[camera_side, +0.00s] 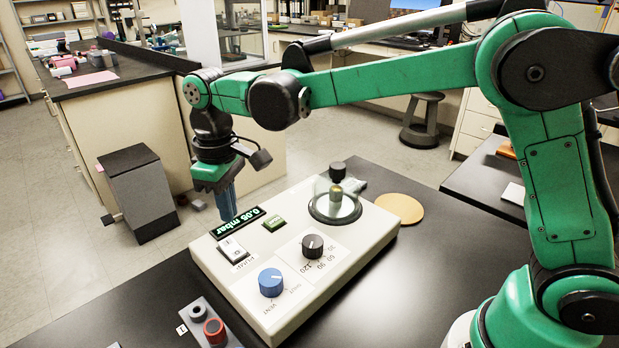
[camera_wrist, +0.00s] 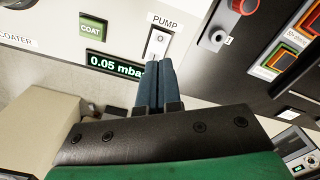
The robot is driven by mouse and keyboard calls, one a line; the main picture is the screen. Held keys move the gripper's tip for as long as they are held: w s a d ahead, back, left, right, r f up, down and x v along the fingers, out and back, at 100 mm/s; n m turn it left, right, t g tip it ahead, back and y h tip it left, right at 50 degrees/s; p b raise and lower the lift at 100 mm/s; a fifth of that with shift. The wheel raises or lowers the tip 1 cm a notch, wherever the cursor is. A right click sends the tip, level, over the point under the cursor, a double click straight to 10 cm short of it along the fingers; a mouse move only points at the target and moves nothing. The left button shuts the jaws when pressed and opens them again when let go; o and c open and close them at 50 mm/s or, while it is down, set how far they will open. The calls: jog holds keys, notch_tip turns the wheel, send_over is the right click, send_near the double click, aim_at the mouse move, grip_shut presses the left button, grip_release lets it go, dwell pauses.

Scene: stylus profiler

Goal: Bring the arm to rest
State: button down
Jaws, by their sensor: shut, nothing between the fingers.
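My green arm reaches over the bench from the right in the side view. My gripper (camera_side: 227,203) points down at the far left edge of the light-coloured coater unit, near its display. Its blue fingers are together with nothing between them. In the wrist view, the fingertips (camera_wrist: 158,68) lie just below the white PUMP rocker switch (camera_wrist: 157,43) in the picture; I cannot tell whether they touch it.
The coater unit (camera_side: 345,270) carries a green COAT button (camera_side: 274,222), a blue VENT knob (camera_side: 271,282), a black dial (camera_side: 312,246) and a round glass-topped stage (camera_side: 335,209). A small box with a red knob (camera_side: 215,331) stands in front. A tan disc (camera_side: 400,208) lies behind.

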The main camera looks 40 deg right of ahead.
jog(key=s+d+r+m+t, duration=0.1)
jog(key=s+d+m+t, duration=0.5)
jog(key=s+d, duration=0.5)
jog(key=shift+s+d+r+t, duration=0.15)
jog(key=shift+s+d+t, duration=0.25)
jog(key=shift+d+t, duration=0.35)
